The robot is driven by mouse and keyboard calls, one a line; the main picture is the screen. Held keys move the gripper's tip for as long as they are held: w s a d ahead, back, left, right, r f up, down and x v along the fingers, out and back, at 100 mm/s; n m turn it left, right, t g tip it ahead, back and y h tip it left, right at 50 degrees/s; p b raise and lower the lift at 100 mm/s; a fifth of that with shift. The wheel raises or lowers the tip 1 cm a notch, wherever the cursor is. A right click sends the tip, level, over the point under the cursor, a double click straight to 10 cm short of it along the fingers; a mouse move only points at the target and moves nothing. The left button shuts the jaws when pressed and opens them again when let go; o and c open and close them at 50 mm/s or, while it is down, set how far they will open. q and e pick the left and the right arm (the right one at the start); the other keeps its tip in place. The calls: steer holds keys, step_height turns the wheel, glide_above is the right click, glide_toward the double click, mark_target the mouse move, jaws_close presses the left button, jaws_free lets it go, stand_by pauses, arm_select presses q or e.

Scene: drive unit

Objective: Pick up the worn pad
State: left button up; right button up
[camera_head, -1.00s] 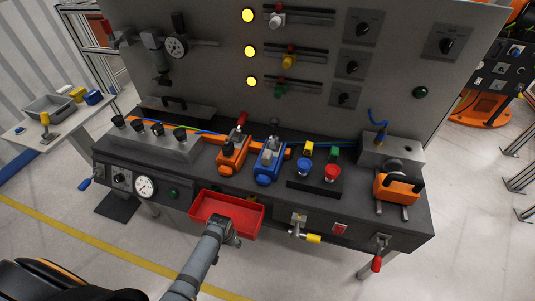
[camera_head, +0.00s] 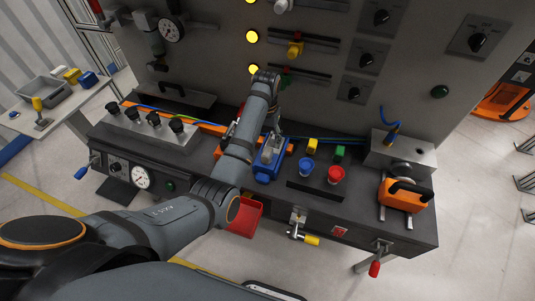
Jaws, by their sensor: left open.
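My left arm reaches over the bench, and my left gripper (camera_head: 272,148) points down at the blue unit (camera_head: 268,165) in the middle of the bench top. Its jaws are open, small in the picture and close above or at the blue unit; I cannot tell whether they touch it. I cannot make out a worn pad; any pad at the blue unit is too small or hidden by the gripper. The orange unit to its left is mostly hidden behind my arm. My right gripper is not in view.
Red and blue buttons (camera_head: 335,174) stand right of the blue unit. An orange-handled device (camera_head: 402,193) sits at the right end. A red tray (camera_head: 246,218) at the front is partly covered by my arm. The upright panel (camera_head: 325,90) rises close behind.

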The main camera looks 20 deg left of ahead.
mark_target(267, 151)
arm_select(q)
step_height(267, 151, down, 3)
steer(key=shift+r, duration=0.2)
steer(key=shift+w+f, duration=0.15)
steer(key=shift+f, duration=0.15)
steer(key=shift+f+p, duration=0.4)
steer(key=shift+p, duration=0.05)
step_height(267, 151, down, 4)
steer(key=shift+w+r+p, duration=0.1)
steer(key=shift+p, duration=0.4)
steer(key=shift+f, duration=0.35)
jaws_close()
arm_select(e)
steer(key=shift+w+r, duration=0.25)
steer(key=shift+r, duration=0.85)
